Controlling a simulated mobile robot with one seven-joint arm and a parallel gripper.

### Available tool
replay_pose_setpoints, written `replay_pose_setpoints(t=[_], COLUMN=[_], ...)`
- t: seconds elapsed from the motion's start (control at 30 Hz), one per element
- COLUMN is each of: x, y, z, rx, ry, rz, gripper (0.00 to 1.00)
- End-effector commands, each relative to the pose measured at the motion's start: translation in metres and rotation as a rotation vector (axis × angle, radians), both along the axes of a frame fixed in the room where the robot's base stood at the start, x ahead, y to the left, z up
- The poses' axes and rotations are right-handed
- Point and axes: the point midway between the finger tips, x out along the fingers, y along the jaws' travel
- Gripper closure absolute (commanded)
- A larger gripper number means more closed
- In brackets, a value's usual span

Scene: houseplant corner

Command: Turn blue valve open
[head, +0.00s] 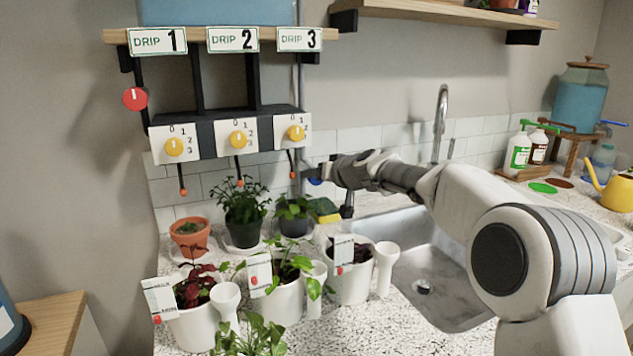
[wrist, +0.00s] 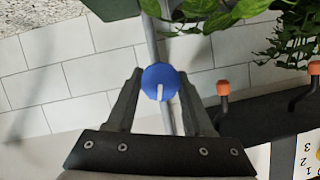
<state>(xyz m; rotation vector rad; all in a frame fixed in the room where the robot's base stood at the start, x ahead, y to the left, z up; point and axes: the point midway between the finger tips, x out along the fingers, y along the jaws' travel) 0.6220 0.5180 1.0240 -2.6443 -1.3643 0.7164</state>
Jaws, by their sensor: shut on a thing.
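The blue valve (wrist: 160,76) is a round blue knob with a white mark, on a thin grey vertical pipe. In the wrist view it sits between the two fingers of my gripper (wrist: 163,84), which is shut on it. The white mark points down in that picture, roughly along the pipe. In the head view only a bit of the blue valve (head: 314,181) shows beneath my gripper (head: 322,171), left of the sink tap; the fingers hide the rest.
Yellow dials (head: 174,146) on white plates and a red knob (head: 135,99) are to the left. Orange-tipped drip nozzles (wrist: 223,88) are close beside my gripper. Potted plants (head: 243,213) stand below, near the sink (head: 440,262). A shelf (head: 450,13) is above.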

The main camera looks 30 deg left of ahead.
Motion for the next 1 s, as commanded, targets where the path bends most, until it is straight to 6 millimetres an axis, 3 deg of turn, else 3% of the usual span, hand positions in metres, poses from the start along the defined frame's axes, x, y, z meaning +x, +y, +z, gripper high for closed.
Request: replay_pose_setpoints(t=[1.0], x=[0.0032], y=[-0.0027], z=[-0.0064], rx=[0.602], ry=[0.751], rz=[-0.001], gripper=[1.0])
